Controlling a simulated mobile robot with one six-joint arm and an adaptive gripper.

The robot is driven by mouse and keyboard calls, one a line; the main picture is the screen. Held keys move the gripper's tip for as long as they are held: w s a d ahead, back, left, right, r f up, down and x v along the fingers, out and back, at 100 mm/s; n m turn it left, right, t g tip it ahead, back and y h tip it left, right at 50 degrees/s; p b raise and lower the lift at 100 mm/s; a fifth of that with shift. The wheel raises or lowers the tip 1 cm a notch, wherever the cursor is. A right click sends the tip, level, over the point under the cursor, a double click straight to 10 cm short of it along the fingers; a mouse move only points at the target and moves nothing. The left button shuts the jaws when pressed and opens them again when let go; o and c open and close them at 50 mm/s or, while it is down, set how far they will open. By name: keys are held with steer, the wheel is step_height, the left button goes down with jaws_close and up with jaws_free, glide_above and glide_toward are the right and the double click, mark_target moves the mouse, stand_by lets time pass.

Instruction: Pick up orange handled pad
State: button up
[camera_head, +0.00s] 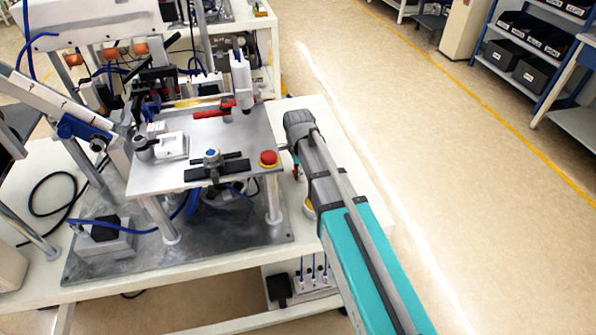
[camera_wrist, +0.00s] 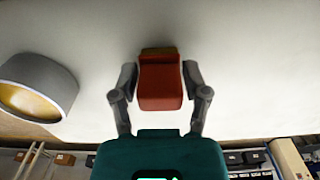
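The orange handled pad (camera_wrist: 160,82) is in the middle of the wrist view. It has a red-orange handle with a brownish part at its far end. My gripper (camera_wrist: 160,76) has one grey finger along each side of the handle. Both fingers appear to touch it, so the gripper looks shut on it. I cannot tell whether the pad still rests on the pale surface behind it. In the head view my teal arm reaches down to the right side of the workbench and hides the gripper and most of the pad.
A metal ring or cup with a yellowish inside (camera_wrist: 38,90) stands left of the pad in the wrist view. The white bench (camera_head: 200,262) carries a metal fixture plate (camera_head: 225,145) with a red button (camera_head: 268,158), left of my arm. Open floor (camera_head: 450,150) lies to the right.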

jaws_close()
steer(key=shift+r, duration=0.2)
step_height(320, 180, up, 3)
steer(key=p, duration=0.3)
steer(key=shift+r+p, duration=0.15)
steer(key=shift+p, duration=0.25)
steer(key=w+d, duration=0.1)
steer(key=d, duration=0.4)
steer(key=w+d, duration=0.2)
steer(key=d, duration=0.4)
steer(key=w+d, duration=0.2)
steer(key=d, duration=0.4)
steer(key=shift+d, duration=0.15)
step_height(320, 180, up, 6)
steer(key=p, duration=0.5)
steer(key=shift+f+p, duration=0.2)
steer(key=shift+p, duration=0.1)
